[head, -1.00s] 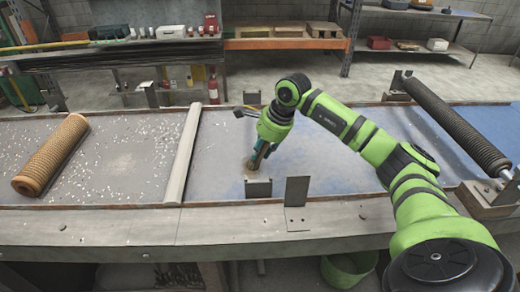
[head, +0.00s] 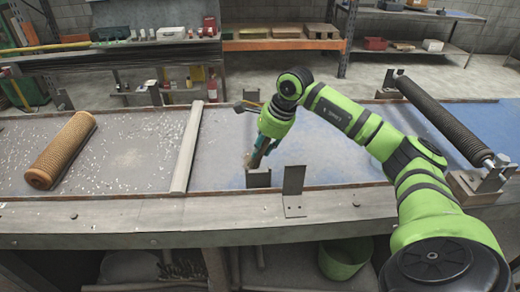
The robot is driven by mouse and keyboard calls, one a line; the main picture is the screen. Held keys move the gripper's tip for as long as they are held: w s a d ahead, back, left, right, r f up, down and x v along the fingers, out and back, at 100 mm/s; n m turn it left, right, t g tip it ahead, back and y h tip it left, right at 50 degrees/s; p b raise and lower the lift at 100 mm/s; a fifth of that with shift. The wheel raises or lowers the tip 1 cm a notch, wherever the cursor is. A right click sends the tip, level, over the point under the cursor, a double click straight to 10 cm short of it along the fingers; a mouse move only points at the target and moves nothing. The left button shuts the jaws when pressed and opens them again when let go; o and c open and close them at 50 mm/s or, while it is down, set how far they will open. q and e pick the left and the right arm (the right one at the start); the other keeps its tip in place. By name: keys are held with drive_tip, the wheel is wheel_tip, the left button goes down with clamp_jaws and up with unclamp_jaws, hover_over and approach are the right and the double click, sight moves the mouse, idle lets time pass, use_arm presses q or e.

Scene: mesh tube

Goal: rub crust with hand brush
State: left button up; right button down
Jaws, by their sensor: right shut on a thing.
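My right gripper (head: 257,155) is low over the blue bench top, beside a small upright metal bracket. It is shut on a small tan-tipped thing, apparently the hand brush (head: 247,160); the gripper hides most of it. A tan mesh tube (head: 62,150) lies on the left part of the bench, well apart from the gripper. A dark ribbed tube (head: 440,115) is mounted between brackets at the right. White flakes (head: 130,158) are scattered on the left bench top. I cannot make out the crust on any surface. My left gripper is out of view.
A pale raised strip (head: 187,148) crosses the bench left of the gripper. Metal brackets (head: 258,178) and a taller plate (head: 293,186) stand near the front edge. A green bin (head: 345,258) is below. Shelves stand behind.

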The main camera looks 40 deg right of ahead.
drive_tip(key=shift+d+r, duration=0.1)
drive_tip(key=shift+r, duration=0.55)
drive_tip(key=shift+r+p, duration=1.15)
drive_tip(key=shift+r, duration=0.5)
drive_tip(key=shift+w+a+f, duration=0.3)
drive_tip(key=shift+a+f, duration=0.15)
drive_tip(key=shift+a, duration=0.2)
